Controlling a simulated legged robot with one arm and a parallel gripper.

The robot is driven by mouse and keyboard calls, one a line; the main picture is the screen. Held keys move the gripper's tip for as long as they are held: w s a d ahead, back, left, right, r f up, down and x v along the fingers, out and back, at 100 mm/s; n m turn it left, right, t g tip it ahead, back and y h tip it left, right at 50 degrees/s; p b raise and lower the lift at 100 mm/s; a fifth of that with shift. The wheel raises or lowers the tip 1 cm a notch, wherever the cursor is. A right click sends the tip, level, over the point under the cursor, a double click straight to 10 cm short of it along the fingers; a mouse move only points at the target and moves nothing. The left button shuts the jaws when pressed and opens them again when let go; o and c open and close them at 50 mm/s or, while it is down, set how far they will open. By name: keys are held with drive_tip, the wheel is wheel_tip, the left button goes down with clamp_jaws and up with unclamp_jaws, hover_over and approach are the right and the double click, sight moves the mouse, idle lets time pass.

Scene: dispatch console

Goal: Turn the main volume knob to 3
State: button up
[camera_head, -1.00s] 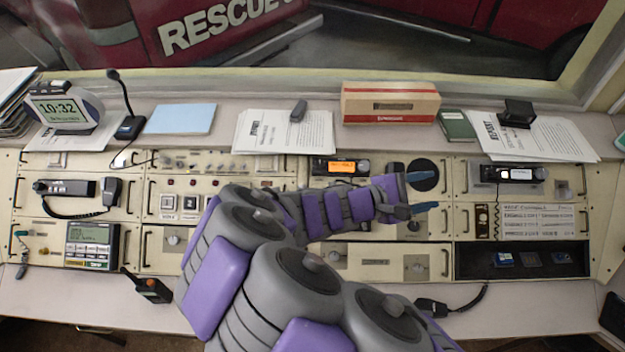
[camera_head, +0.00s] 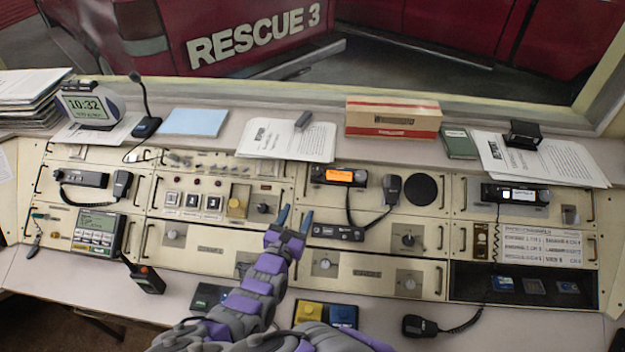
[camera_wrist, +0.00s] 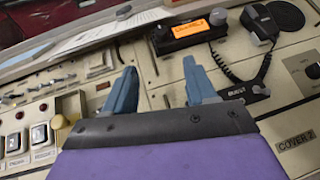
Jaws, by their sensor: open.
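Several knobs sit on the cream console, and I cannot read which is the main volume. One dark knob (camera_head: 264,208) is just left of my gripper (camera_head: 294,218), beside a yellow block-like control (camera_head: 237,205). Other knobs on square plates are a knob (camera_head: 407,240) right of the gripper, a knob (camera_head: 325,263) below it, a knob (camera_head: 409,284) lower right and a knob (camera_head: 173,234) at left. In the wrist view a plate-mounted knob (camera_wrist: 312,70) is at the right edge. My gripper's blue fingers (camera_wrist: 160,75) are apart and empty, touching no knob that I can see.
A radio with an orange display (camera_head: 338,176) and its corded microphone (camera_head: 391,190) stand right of the gripper. Metal pull handles line the panels. Papers and a box (camera_head: 393,118) lie behind.

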sight(316, 173)
drive_tip(key=b+x, duration=0.3)
drive_tip(key=x, duration=1.1)
drive_tip(key=shift+d+f, duration=0.15)
drive_tip(key=shift+w+b, duration=0.3)
drive_tip(key=shift+w, duration=0.15)
drive_tip(key=shift+c, duration=0.5)
drive_tip(key=c, duration=0.9)
drive_tip(key=shift+c, duration=0.2)
drive_tip(key=shift+r+m+h+p, duration=0.2)
drive_tip(key=shift+m+h+p, duration=0.1)
drive_tip(key=shift+m+p, duration=0.15)
